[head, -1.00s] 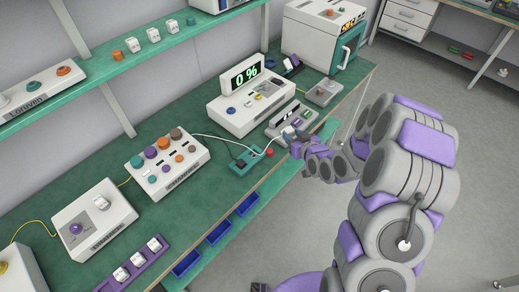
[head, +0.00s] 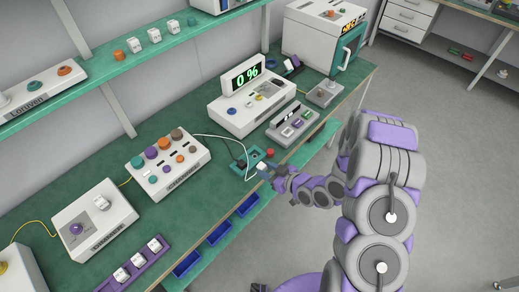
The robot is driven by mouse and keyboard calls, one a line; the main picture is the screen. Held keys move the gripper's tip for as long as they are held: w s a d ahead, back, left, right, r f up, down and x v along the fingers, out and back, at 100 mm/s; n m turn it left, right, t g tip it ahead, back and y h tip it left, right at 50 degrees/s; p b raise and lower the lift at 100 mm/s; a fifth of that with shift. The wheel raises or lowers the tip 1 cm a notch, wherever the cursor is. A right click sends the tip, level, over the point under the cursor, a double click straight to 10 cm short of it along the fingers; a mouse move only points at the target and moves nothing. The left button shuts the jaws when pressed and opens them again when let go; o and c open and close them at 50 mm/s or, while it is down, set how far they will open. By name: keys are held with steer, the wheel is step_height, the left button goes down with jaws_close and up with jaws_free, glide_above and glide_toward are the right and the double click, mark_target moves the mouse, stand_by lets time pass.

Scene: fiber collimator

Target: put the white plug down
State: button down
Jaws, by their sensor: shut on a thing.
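My gripper (head: 270,172) is above the front edge of the green bench, just in front of a small green plate (head: 256,154). It is shut on the white plug (head: 263,175), which is small and partly hidden by the fingers. A white cable (head: 225,136) loops from the bench and bends down beside the gripper. Whether the plug touches anything is too small to tell.
A grey module (head: 294,124) and a white unit with a "0 %" display (head: 243,76) lie farther back. Blue trays (head: 219,233) hang below the bench's front edge. Bare bench (head: 222,178) shows left of the gripper.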

steer(key=b, duration=0.2)
glide_above(259, 151)
steer(key=shift+s+d+f, duration=0.2)
steer(key=shift+s+f, duration=0.25)
steer(key=shift+f, duration=0.25)
steer(key=f, duration=0.1)
steer(key=w+f, duration=0.1)
steer(key=shift+a+f+b, duration=0.15)
steer(key=shift+f+b, duration=0.15)
steer(key=shift+b, duration=0.1)
steer(key=shift+f, duration=0.25)
steer(key=shift+f, duration=0.25)
steer(key=c, duration=0.6)
jaws_free()
steer(key=shift+b, duration=0.3)
steer(key=shift+w+d+p+v, duration=0.1)
steer(key=shift+p+v, duration=0.6)
steer(key=shift+v, duration=2.2)
steer(key=shift+w+d+p+v, duration=0.15)
steer(key=shift+p+v, duration=0.6)
steer(key=shift+v, duration=2.15)
steer(key=shift+w+a+p+v, duration=0.1)
steer(key=shift+p+v, duration=0.6)
steer(key=shift+v, duration=2.2)
